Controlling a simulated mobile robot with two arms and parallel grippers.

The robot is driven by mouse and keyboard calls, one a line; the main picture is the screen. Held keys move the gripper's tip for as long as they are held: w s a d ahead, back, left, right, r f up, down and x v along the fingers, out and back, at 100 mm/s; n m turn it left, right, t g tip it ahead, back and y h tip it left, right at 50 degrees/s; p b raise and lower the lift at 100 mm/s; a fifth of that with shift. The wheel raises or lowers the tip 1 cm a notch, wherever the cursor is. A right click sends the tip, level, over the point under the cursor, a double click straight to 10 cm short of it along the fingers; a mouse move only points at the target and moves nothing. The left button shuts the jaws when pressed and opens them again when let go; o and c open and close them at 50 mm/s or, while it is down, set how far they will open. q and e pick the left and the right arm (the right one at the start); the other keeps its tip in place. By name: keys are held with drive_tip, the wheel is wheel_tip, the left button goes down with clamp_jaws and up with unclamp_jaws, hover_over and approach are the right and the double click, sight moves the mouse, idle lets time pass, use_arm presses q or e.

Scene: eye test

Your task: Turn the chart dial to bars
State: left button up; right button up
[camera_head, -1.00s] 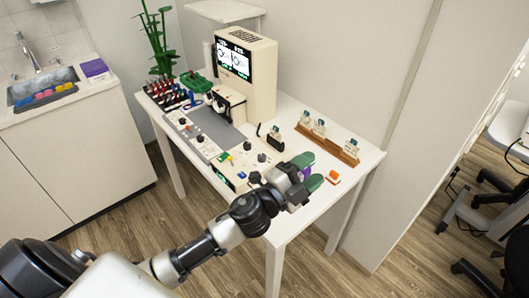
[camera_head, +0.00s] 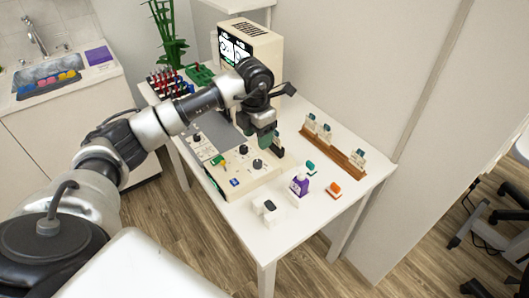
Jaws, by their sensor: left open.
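A cream control panel (camera_head: 262,180) lies on the white table, with black dials on its top. One black dial (camera_head: 257,164) is near its right end, another (camera_head: 243,150) is just left of it, and a third (camera_head: 196,138) is farther left. I cannot read their labels or tell which is the chart dial. My left gripper (camera_head: 266,141) has green fingertips and points down over the panel's back right part, just behind the right dial. It is open and appears empty; its arm hides part of the panel. My right gripper is out of view.
A cream machine with a screen (camera_head: 236,48) stands behind. A brown rack (camera_head: 335,152) of small bottles is at right. A purple bottle (camera_head: 299,186), an orange block (camera_head: 334,189), a green item (camera_head: 310,167) and a white-and-black item (camera_head: 268,208) stand on the front right table.

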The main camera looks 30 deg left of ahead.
sight(258, 162)
use_arm(q)
drive_tip(key=shift+w+a+f, duration=0.2)
drive_tip(key=shift+w+f, duration=0.25)
drive_tip(key=shift+w, duration=0.05)
drive_tip(key=shift+w+a+f, duration=0.15)
drive_tip(key=shift+w+f, duration=0.25)
drive_tip(key=shift+w, duration=0.1)
drive_tip(key=f, duration=0.1)
drive_tip(key=s+f, duration=0.1)
drive_tip(key=f+p, duration=0.1)
drive_tip(key=shift+s+f, duration=0.3)
drive_tip(key=shift+s, duration=0.1)
drive_tip(key=f, duration=0.4)
drive_tip(key=shift+w+f, duration=0.2)
drive_tip(key=shift+w, duration=0.2)
drive_tip(key=shift+f, duration=0.35)
drive_tip(key=shift+s+f, duration=0.1)
drive_tip(key=shift+f, duration=0.1)
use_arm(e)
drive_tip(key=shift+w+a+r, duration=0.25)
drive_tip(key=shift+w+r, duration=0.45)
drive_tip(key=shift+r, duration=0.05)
use_arm(q)
drive_tip(key=c, duration=0.9)
drive_tip(key=shift+c, duration=0.2)
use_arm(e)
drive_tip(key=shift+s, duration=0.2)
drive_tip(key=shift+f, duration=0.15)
